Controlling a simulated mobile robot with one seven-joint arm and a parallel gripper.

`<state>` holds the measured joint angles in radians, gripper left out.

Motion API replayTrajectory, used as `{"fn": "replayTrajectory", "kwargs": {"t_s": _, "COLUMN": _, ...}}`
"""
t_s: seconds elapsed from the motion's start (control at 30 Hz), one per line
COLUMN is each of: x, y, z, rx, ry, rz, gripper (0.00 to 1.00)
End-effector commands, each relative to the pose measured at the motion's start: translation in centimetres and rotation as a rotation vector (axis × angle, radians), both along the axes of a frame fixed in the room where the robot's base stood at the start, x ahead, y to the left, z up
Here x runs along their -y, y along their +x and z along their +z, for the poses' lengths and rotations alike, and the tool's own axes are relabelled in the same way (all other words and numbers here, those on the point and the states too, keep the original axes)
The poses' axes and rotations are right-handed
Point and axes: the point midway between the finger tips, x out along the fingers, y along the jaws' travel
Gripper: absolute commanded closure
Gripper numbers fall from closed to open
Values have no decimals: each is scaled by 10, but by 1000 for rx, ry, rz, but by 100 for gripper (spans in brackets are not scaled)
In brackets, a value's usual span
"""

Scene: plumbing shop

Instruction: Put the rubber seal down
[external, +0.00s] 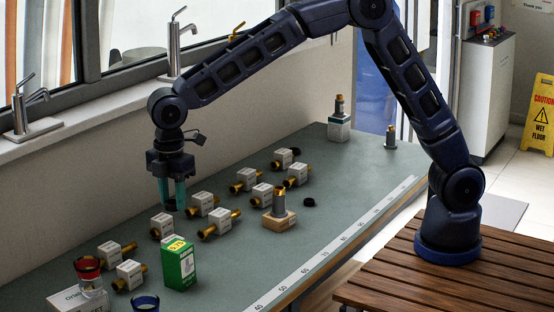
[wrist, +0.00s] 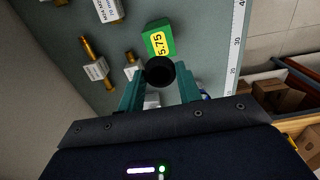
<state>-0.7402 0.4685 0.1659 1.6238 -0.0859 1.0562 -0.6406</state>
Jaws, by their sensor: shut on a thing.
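My gripper (external: 171,192) points down above the left part of the green-grey bench, with its two teal fingers shut on a black rubber seal (external: 171,205). In the wrist view the seal (wrist: 159,70) shows as a dark round piece between the fingertips (wrist: 159,80). It appears to be above the bench top, though the exact gap cannot be told. A second small black ring (external: 309,202) lies flat on the bench, right of a brass-topped fitting on a wooden block (external: 279,221).
A green box (external: 178,264) stands near the gripper, also in the wrist view (wrist: 157,38). Several brass valves with white blocks (external: 221,221) lie around the bench. Red (external: 88,275) and blue (external: 145,303) cups stand at the front left. The bench's right strip, by the ruler (external: 330,255), is clear.

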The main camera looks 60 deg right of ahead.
Motion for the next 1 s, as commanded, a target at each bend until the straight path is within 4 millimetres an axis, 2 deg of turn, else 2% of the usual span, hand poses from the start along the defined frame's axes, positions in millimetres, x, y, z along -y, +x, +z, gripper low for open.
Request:
{"fn": "replayTrajectory", "kwargs": {"t_s": 0.03, "x": 0, "y": -1, "z": -13, "rx": -3, "ry": -3, "rz": 0, "gripper": 87}}
{"fn": "replayTrajectory", "kwargs": {"t_s": 0.1, "x": 0, "y": -1, "z": -26, "rx": -2, "ry": -2, "rz": 0, "gripper": 87}}
{"fn": "replayTrajectory", "kwargs": {"t_s": 0.23, "x": 0, "y": -1, "z": -45, "rx": -2, "ry": -2, "rz": 0, "gripper": 87}}
{"fn": "replayTrajectory", "kwargs": {"t_s": 0.47, "x": 0, "y": 0, "z": -57, "rx": 0, "ry": 0, "rz": 0, "gripper": 87}}
{"fn": "replayTrajectory", "kwargs": {"t_s": 0.77, "x": 0, "y": 0, "z": -93, "rx": -1, "ry": -1, "rz": 0, "gripper": 87}}
{"fn": "replayTrajectory", "kwargs": {"t_s": 1.0, "x": 0, "y": 0, "z": -96, "rx": 0, "ry": 0, "rz": 0, "gripper": 87}}
